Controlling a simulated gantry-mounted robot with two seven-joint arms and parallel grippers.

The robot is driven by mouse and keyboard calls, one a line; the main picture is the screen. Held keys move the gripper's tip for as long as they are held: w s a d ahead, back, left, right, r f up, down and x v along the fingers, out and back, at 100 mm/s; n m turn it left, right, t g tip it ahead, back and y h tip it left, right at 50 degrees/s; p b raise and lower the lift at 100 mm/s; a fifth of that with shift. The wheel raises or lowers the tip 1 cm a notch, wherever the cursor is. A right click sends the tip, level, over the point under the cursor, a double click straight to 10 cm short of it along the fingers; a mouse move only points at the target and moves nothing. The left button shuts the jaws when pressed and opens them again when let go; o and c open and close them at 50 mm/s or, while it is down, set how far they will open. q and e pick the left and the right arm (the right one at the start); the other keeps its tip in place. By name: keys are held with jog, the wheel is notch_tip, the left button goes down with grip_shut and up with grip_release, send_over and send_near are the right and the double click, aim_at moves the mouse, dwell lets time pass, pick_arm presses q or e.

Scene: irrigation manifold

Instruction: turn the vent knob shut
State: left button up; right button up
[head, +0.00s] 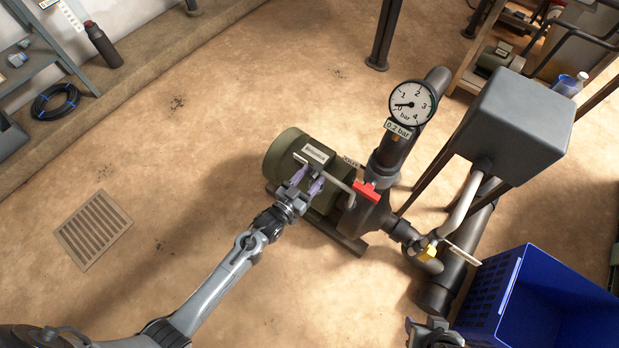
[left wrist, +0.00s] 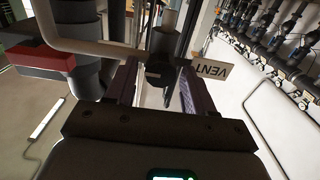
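In the head view I cannot make the knob out near the green pump motor (head: 283,152). My left gripper (head: 309,181) is beside the pump. Its two purplish fingers show in the left wrist view (left wrist: 157,88), apart, one on each side of the knob, with light gaps between fingers and knob. I cannot tell whether they touch it. My right gripper (head: 432,330) is cut off at the bottom edge of the head view.
A red handle (head: 365,191) sits on the pipework right of the motor. A pressure gauge (head: 411,104) stands above it, with a 0.2 bar label. A blue crate (head: 491,289) stands at lower right, below a grey box (head: 516,125). The floor at left is clear around a drain grate (head: 92,230).

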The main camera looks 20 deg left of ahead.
pick_arm(q)
jog(key=c, duration=0.8)
jog(key=shift+r+n+p, duration=0.15)
jog(key=shift+n+p, duration=1.15)
jog(key=shift+p, duration=0.05)
jog(key=shift+c, duration=0.2)
jog(key=n+p, duration=0.2)
jog(key=n, duration=0.1)
jog(key=shift+a+n+p, duration=0.1)
jog(key=shift+n+p, duration=0.2)
jog(key=n+p, duration=0.1)
jog(key=n, duration=0.1)
jog(key=shift+n, duration=0.3)
jog(key=n+p, duration=0.2)
jog(key=n, duration=0.1)
jog(key=shift+w+a+f+n, duration=0.1)
jog(key=shift+f+n, duration=0.1)
jog(key=shift+n, duration=0.1)
jog(key=n+p, duration=0.1)
jog(key=n, duration=0.3)
jog(key=shift+f, duration=0.15)
jog(key=shift+n, duration=0.7)
